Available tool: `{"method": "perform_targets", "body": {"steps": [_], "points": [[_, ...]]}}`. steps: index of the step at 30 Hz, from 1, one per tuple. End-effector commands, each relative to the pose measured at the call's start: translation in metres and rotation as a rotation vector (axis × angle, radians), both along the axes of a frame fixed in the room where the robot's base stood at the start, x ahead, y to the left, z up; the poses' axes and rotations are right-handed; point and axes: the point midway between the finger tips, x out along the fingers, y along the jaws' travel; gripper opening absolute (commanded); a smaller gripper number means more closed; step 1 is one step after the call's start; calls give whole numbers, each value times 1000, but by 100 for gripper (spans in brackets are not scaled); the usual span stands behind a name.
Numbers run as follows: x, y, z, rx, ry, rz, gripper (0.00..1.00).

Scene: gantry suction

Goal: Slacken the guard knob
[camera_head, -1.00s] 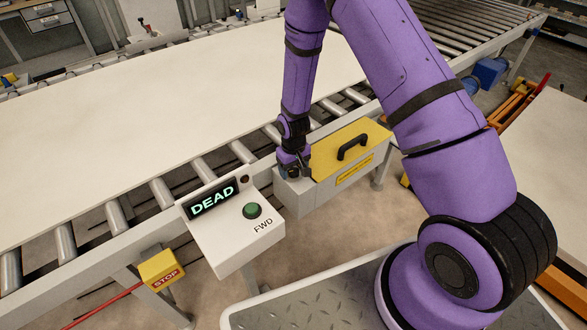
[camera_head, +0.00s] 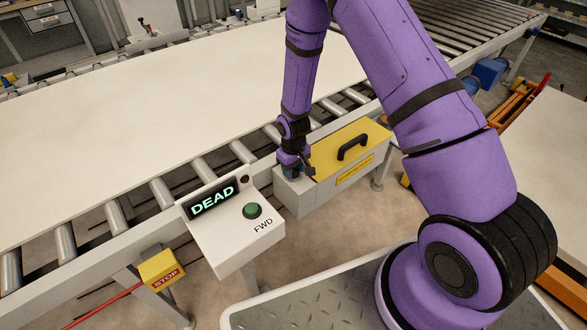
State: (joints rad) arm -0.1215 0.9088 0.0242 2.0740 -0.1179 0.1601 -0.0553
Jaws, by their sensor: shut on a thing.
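The guard is a grey box (camera_head: 300,201) with a yellow lid (camera_head: 330,158) and a black handle (camera_head: 352,147), fixed along the near side of the roller conveyor. My gripper (camera_head: 291,170) points down at the box's left end and is shut on the guard knob (camera_head: 290,174). Only a small dark bluish part of the knob shows beneath the fingers; the rest is hidden by them.
Left of the box stands a white control panel (camera_head: 228,237) with a display reading "DEAD" and a green button (camera_head: 252,211) by "FWD". A yellow STOP box (camera_head: 162,269) with a red cord is lower left. A large pale sheet (camera_head: 130,110) covers the rollers.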

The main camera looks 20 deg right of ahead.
Motion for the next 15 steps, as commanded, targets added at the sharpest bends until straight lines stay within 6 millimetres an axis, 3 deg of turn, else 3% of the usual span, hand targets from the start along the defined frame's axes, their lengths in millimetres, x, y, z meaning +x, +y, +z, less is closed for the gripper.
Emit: {"method": "perform_targets", "body": {"steps": [15], "points": [[0,0,0,0,0,359,18]]}}
